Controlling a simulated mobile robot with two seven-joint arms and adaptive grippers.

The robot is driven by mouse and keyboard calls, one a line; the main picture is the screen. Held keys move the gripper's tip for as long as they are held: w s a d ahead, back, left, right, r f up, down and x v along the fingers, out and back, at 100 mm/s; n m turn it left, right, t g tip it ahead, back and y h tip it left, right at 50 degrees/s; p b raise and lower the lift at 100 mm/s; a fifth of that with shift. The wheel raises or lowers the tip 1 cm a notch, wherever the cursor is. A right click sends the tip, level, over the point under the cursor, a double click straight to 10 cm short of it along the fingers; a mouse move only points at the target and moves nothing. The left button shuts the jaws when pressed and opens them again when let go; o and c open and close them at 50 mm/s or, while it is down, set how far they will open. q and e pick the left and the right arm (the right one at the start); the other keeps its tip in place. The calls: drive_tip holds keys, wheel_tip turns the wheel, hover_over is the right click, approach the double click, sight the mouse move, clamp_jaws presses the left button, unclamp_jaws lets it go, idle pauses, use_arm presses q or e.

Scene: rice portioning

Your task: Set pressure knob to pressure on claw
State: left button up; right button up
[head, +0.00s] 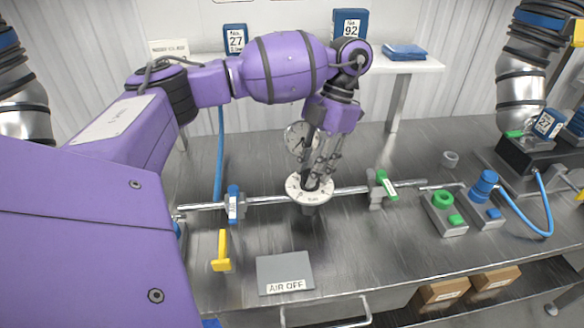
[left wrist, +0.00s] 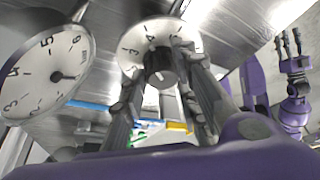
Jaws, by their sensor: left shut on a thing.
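The dark pressure knob (left wrist: 160,68) stands at the centre of a round white numbered dial plate (head: 303,193), set in a metal pipe on the bench. My left gripper (head: 321,168) reaches down from above, its fingers on both sides of the knob and shut on it. The fingers partly cover the plate in the left wrist view (left wrist: 131,52). A round pressure gauge (head: 293,137) stands just behind the dial; its face fills the left of the left wrist view (left wrist: 45,75).
A blue-handled valve (head: 233,204) and a green-handled valve (head: 386,184) flank the dial. A yellow handle (head: 222,250) and an "AIR OFF" plate (head: 284,268) are in front. Green (head: 443,205) and blue (head: 486,190) button boxes stand right.

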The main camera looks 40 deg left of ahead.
use_arm(q)
drive_tip(key=shift+s+a+m, duration=0.1)
drive_tip(key=shift+a+m, duration=0.1)
drive_tip(key=shift+m, duration=0.1)
idle(0.4)
drive_tip(key=o, duration=1)
drive_tip(key=shift+a+f, duration=0.1)
drive_tip(key=v, duration=1.2)
drive_tip(key=shift+d, duration=0.3)
drive_tip(key=shift+o, duration=0.2)
